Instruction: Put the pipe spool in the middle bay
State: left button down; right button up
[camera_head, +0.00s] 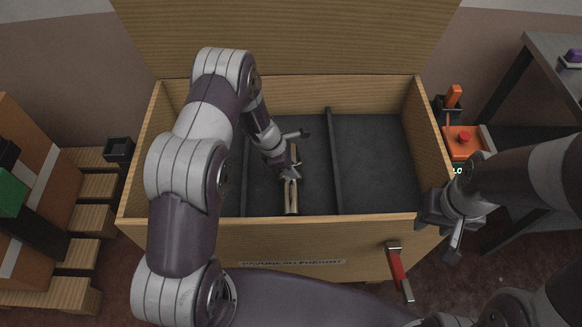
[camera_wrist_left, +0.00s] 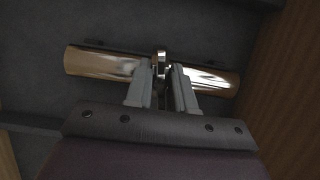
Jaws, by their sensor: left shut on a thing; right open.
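The pipe spool (camera_head: 291,199) is a shiny, brass-toned cylinder with a collar at its middle. It is inside the wooden crate (camera_head: 225,236), in the middle bay (camera_head: 316,187) between two dark dividers. My left gripper (camera_head: 290,172) reaches down into that bay and is shut on the spool. In the left wrist view the spool (camera_wrist_left: 105,65) lies across the picture, with the fingers (camera_wrist_left: 163,82) closed at its middle collar. Whether the spool touches the bay floor cannot be told. My right gripper (camera_head: 452,232) is open and empty outside the crate's right front corner.
The right bay (camera_head: 375,150) looks empty; the left bay is partly hidden by my left arm. The crate's raised lid (camera_head: 290,35) stands behind. A grey table (camera_head: 560,80) stands right, and wooden pallet slats (camera_head: 85,220) lie left.

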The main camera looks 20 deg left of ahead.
pick_arm(q)
jog(key=c, duration=1)
grip_release()
jog(key=shift+o, duration=0.2)
jog(key=shift+r, duration=0.15)
jog(key=p+v, duration=0.2)
jog(key=v, duration=1)
jog(key=s+r+m+y, duration=0.2)
jog(key=s+r+m, duration=0.4)
jog(key=s+m, duration=0.3)
jog(key=s+r+m+y, duration=0.2)
jog(key=s+r+m, duration=0.5)
jog(key=m, duration=0.5)
jog(key=shift+s+d, duration=0.25)
jog(key=shift+s, duration=0.8)
